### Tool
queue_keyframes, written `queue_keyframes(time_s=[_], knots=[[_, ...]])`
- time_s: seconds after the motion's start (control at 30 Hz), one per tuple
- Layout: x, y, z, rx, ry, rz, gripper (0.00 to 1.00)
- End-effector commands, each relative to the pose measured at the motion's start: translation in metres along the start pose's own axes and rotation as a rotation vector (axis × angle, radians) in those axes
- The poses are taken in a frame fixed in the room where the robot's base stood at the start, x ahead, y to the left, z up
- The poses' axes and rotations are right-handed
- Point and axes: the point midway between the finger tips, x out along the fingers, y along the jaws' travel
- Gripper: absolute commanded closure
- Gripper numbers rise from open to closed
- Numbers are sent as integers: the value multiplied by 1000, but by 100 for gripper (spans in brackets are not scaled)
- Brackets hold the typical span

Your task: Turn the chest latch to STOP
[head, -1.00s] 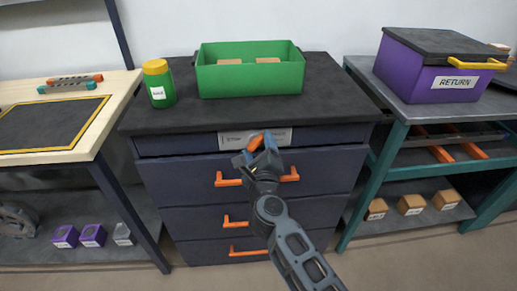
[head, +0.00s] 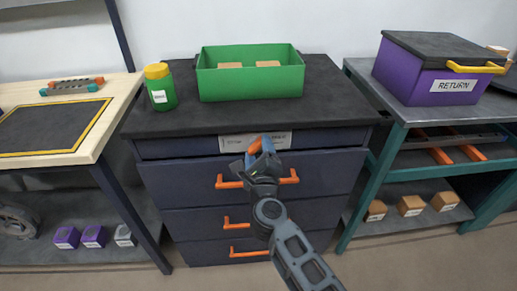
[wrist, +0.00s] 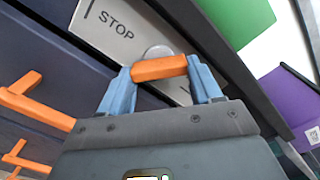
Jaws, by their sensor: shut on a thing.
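The chest (head: 185,192) is dark blue with a black top and orange drawer handles. A grey label plate (head: 230,143) is on its upper front; in the wrist view the plate (wrist: 105,25) reads STOP on the left part. The orange latch (wrist: 160,68) sits in front of this plate on a round pale hub. My gripper (head: 262,152) is at the plate, and in the wrist view its blue fingers (wrist: 160,80) are shut on the latch, one on each end. The latch lies nearly crosswise between the fingers. The rest of the plate's lettering is hidden.
A green bin (head: 250,85) with boxes and a green jar (head: 160,87) with a yellow lid stand on the chest. Orange drawer handles (head: 230,184) stick out below my gripper. A purple RETURN box (head: 425,82) is on the right-hand table, a wooden bench (head: 118,98) at left.

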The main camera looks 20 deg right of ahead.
Motion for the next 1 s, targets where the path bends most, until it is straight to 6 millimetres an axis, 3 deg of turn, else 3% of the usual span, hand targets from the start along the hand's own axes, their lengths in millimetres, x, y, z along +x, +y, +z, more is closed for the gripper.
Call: queue_keyframes(time_s=[0.6, 1.0], knots=[[0, -5, 3, -481, 1, 3, 67], [0, -3, 1, -660, 0, 3, 67]])
